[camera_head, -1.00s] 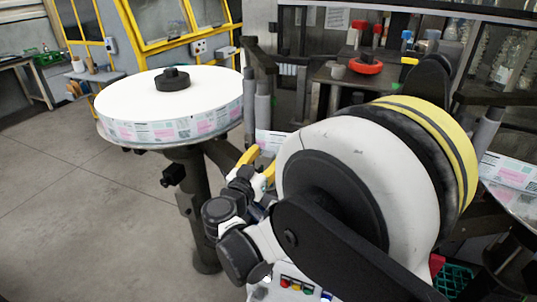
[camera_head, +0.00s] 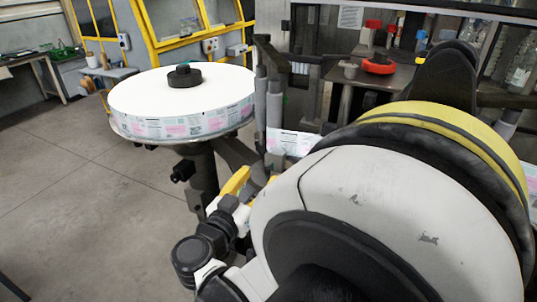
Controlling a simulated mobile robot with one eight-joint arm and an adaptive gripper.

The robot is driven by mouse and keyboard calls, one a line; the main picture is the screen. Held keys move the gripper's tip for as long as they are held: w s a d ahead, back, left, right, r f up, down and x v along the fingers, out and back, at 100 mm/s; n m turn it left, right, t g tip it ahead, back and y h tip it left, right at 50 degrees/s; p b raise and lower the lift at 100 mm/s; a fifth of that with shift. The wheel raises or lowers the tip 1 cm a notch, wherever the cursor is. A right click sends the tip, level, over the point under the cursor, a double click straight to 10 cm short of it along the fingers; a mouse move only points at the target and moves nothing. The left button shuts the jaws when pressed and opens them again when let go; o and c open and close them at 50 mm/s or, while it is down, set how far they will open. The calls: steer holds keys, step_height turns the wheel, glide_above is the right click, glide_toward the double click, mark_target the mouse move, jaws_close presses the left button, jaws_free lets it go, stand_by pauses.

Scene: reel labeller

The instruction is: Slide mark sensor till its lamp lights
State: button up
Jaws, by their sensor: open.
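My gripper (camera_head: 253,181) is at the picture's centre left, with yellow fingers spread apart. Nothing shows between them. It is in front of the machine, left of a short stretch of printed label web (camera_head: 293,142). I cannot pick out the mark sensor or its lamp; my large white arm link hides much of the machine at the right. A big white label reel (camera_head: 181,92) with a printed edge lies flat on its stand at the left.
A black knob-like box (camera_head: 183,171) sticks out from the reel stand. Grey vertical rollers (camera_head: 274,113) stand right of the reel. A red ring-shaped part (camera_head: 378,66) is on the machine behind. The floor at the left is open.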

mark_target(276, 159)
steer(key=w+d+m+b, duration=0.1)
steer(key=w+m, duration=0.2)
steer(key=m, duration=0.9)
steer(key=w+d+f+m+b, duration=0.1)
steer(key=w+m, duration=0.3)
steer(key=m, duration=0.8)
steer(key=w+d+m+b, duration=0.2)
steer(key=w+m+b, duration=0.1)
steer(key=m, duration=0.9)
steer(key=shift+w+f, duration=0.25)
steer(key=shift+w, duration=0.4)
jaws_close()
